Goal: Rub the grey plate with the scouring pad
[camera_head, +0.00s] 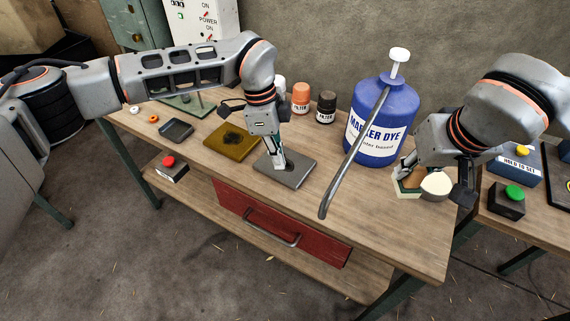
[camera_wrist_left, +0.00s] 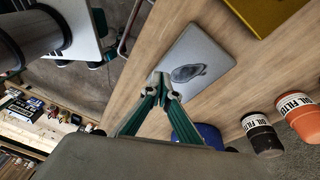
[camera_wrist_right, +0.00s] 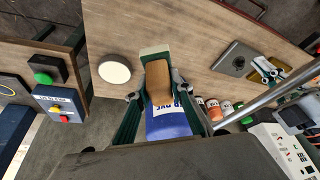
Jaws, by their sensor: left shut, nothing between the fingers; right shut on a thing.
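The grey plate (camera_head: 298,173) lies flat on the wooden bench, with a dark oval mark on it. It also shows in the left wrist view (camera_wrist_left: 205,52). My left gripper (camera_head: 277,168) is shut and empty, its fingertips at the plate by the mark; whether they touch it I cannot tell. My right gripper (camera_head: 405,188) is low over the bench's right end. It is shut on the scouring pad, a tan block (camera_wrist_right: 158,82) between its fingers in the right wrist view. In the head view the fingers partly hide the pad.
A blue dye bottle (camera_head: 378,130) with a long bent spout stands between my arms. A white round thing (camera_head: 437,184) sits beside my right gripper. A yellow-brown plate (camera_head: 222,148), a dark tray (camera_head: 177,130) and filter jars (camera_head: 326,108) are left and behind.

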